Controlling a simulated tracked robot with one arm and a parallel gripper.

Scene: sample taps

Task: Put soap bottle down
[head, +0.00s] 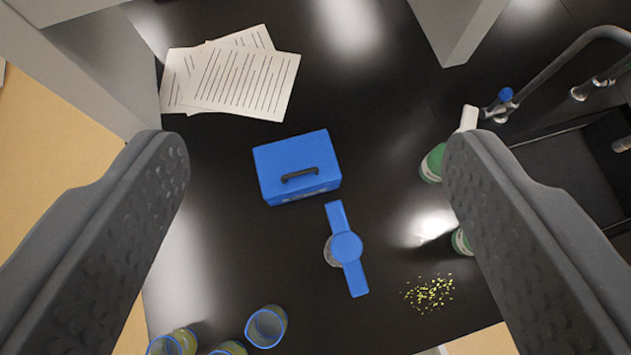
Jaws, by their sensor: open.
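My gripper (316,150) is wide open, with one dark finger at each side of the picture and nothing held between them. A green bottle (432,164) with a white top and a pale label is on the black counter, just beside the tip of the right finger, which hides part of it. A second green and white item (461,242) shows lower down, mostly hidden behind the same finger. I cannot tell for certain which of the two is the soap bottle, or whether either touches the finger.
Papers (240,82) lie at upper left. Blue-rimmed cups (266,326) stand at the bottom. Yellow-green bits (430,293) are scattered lower right. A sink (575,175) with taps is right.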

